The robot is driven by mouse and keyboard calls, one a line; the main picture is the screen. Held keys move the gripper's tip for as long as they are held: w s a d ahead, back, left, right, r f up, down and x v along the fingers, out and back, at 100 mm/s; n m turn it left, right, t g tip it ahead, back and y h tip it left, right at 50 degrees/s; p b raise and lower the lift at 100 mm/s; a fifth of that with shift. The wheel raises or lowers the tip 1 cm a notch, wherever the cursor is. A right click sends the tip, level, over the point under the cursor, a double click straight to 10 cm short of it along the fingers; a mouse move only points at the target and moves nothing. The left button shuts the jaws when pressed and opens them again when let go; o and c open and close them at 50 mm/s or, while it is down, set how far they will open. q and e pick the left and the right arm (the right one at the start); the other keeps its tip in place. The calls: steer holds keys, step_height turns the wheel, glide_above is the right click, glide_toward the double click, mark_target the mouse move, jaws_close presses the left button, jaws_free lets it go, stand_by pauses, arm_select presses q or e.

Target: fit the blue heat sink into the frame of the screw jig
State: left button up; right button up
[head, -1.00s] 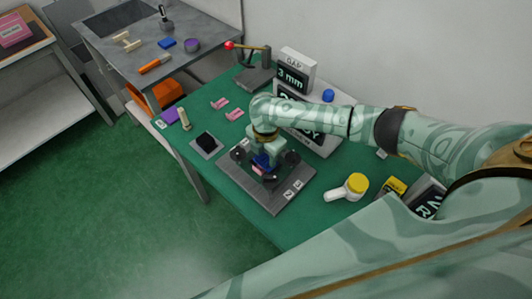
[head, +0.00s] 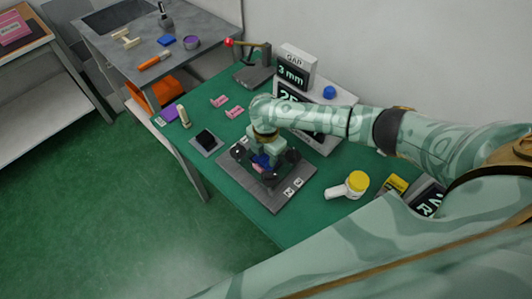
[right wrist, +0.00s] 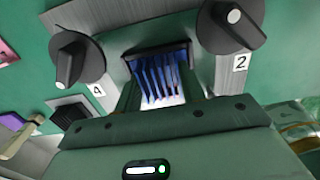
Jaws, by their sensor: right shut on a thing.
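The screw jig (head: 273,196) is a grey plate with dark knobs on the green table. In the right wrist view, knobs labelled 4 (right wrist: 75,61) and 2 (right wrist: 231,24) flank its black frame (right wrist: 143,53). The blue heat sink (head: 261,161) is at the jig's middle, and its fins (right wrist: 158,78) show in the right wrist view. My right gripper (head: 264,156) points down over the jig and is shut on the heat sink. The heat sink's far end is at the black frame; I cannot tell whether it is seated. My left gripper is not in view.
A small tray with a black block (head: 206,139) lies left of the jig. Pink parts (head: 234,112), a red-knobbed lever fixture (head: 254,70) and a gap display (head: 295,72) stand behind.

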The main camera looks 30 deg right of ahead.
steer(key=shift+f, duration=0.2)
steer(key=o, duration=1)
steer(key=shift+r, duration=0.1)
steer(key=shift+w+r, duration=0.15)
steer(key=shift+r, duration=0.2)
step_height(320, 180, up, 15)
steer(key=p, duration=0.6)
steer(key=shift+s+r, duration=0.2)
